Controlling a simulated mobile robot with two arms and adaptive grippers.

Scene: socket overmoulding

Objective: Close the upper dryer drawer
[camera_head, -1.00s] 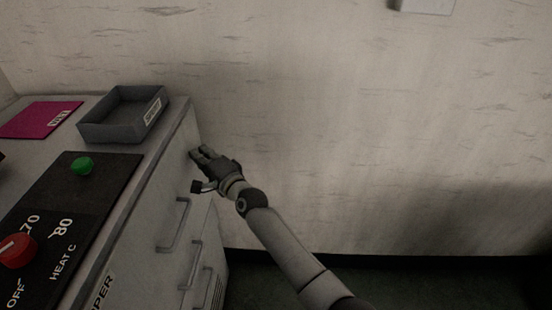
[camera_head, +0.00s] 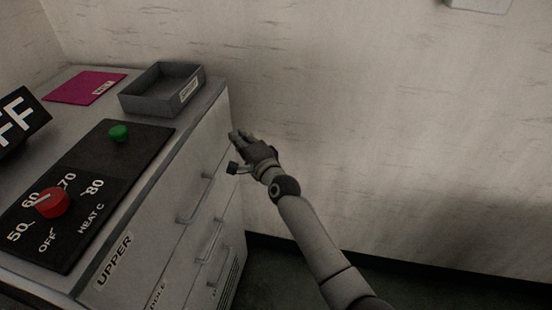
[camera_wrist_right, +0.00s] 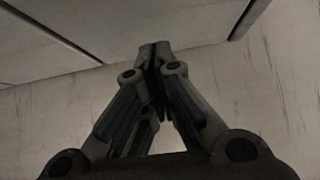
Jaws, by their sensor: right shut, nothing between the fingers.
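The dryer is a grey cabinet with a stack of drawers. The upper drawer (camera_head: 157,222) carries an UPPER label (camera_head: 114,262) and a bar handle (camera_head: 201,190); its front looks about flush with the cabinet, with no clear gap. My right gripper (camera_head: 235,136) is shut and empty at the far end of that front, beyond the handle. I cannot tell whether its fingertips touch the front. In the right wrist view the closed fingertips (camera_wrist_right: 155,50) point toward a pale panel with dark seams. My left gripper is not in view.
Lower drawer handles (camera_head: 210,241) stick out below. On top stand a grey open tray (camera_head: 152,104), a magenta sheet (camera_head: 85,87) and a black panel with a green button (camera_head: 118,132) and red knob (camera_head: 52,202). A wall stands close behind; floor is free at right.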

